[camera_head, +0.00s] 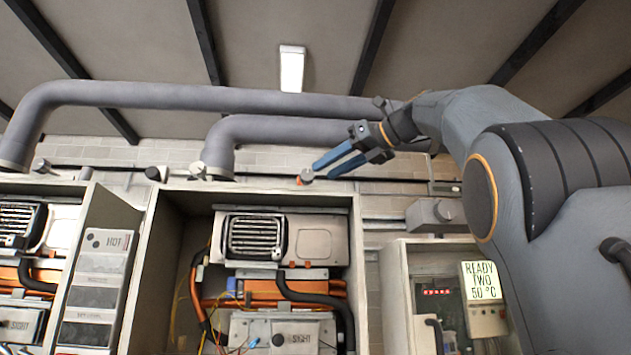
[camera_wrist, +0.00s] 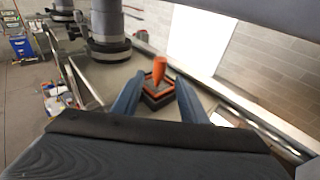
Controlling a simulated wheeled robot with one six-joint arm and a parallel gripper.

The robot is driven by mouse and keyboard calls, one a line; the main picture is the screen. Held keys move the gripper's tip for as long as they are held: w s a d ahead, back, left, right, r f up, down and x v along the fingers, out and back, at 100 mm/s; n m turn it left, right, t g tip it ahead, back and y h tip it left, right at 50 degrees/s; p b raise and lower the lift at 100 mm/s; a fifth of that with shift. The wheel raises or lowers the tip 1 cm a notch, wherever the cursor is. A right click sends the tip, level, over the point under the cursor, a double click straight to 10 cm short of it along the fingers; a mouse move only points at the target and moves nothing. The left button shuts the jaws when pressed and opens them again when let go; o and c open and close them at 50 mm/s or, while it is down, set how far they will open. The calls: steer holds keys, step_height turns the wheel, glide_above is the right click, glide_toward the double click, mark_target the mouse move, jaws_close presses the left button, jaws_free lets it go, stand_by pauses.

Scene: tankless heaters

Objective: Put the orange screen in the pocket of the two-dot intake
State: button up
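The orange piece (camera_wrist: 160,72), which looks like the orange screen, stands up from a dark square base with an orange rim (camera_wrist: 157,92) in the wrist view. In the head view a small orange patch (camera_head: 299,181) shows at the top edge of the middle cabinet. My gripper (camera_head: 318,172) is open and empty above that edge. Its blue fingers (camera_wrist: 160,108) spread left and right of the square base in the wrist view, apart from the orange piece. I cannot make out dot marks on any intake, so the two-dot intake cannot be picked out.
The open middle cabinet (camera_head: 354,270) holds a black grille (camera_head: 254,236), hoses and wires. Another open heater stands at left. Thick grey pipes (camera_head: 210,97) run above the cabinets, near my arm.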

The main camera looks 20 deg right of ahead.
steer(key=shift+v, duration=2.3)
steer(key=shift+s, duration=0.1)
